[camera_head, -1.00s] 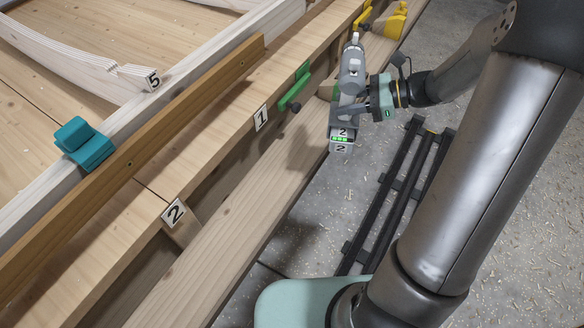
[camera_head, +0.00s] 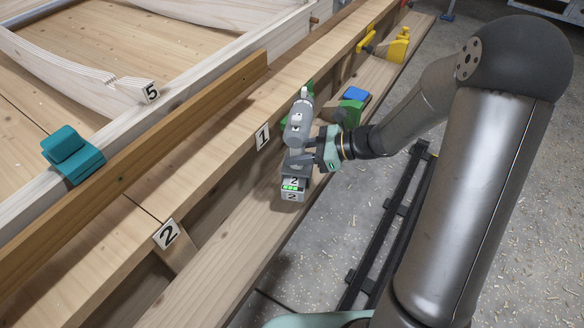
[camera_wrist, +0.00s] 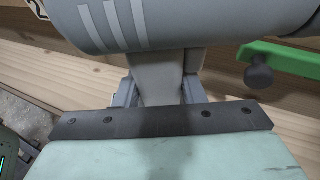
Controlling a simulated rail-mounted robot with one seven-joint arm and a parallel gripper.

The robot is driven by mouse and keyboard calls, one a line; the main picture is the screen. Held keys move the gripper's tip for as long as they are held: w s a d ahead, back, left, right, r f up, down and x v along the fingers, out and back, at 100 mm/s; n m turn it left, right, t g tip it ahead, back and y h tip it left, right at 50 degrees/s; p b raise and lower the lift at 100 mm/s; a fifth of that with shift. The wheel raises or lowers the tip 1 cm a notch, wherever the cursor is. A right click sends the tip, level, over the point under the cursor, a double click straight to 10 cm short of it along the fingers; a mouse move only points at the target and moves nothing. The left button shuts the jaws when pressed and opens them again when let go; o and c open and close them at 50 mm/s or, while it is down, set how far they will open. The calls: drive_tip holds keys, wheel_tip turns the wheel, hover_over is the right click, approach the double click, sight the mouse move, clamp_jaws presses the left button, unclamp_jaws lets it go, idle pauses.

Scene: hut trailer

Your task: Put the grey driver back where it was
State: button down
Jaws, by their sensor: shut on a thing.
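The grey driver (camera_head: 299,122) is upright in my gripper (camera_head: 304,158), its battery block (camera_head: 293,188) marked 2 with green lights at the bottom. My gripper is shut on the driver's handle. In the head view the driver is over or at the lower wooden ledge (camera_head: 236,240), just right of label 1 (camera_head: 262,136); I cannot tell whether the battery touches the ledge. In the wrist view the driver's grey body (camera_wrist: 190,22) with white stripes spans the top, and its handle (camera_wrist: 158,82) is between the fingers.
A green clamp shows at the right in the wrist view (camera_wrist: 285,58). A green object with a blue top (camera_head: 355,94) and yellow clamps (camera_head: 397,46) are farther along the ledge. A teal clamp (camera_head: 72,155) is on the left beam. The ledge's near part is bare.

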sight(292, 167)
drive_tip(key=f, duration=0.1)
drive_tip(key=a+f+b, duration=0.1)
drive_tip(key=f+b, duration=0.1)
drive_tip(key=f, duration=0.1)
drive_tip(key=shift+s+a+f, duration=0.1)
drive_tip(key=shift+s+a, duration=0.05)
drive_tip(key=shift+a, duration=0.2)
drive_tip(key=shift+f, duration=0.25)
drive_tip(key=shift+f, duration=0.1)
drive_tip(key=c, duration=0.9)
unclamp_jaws()
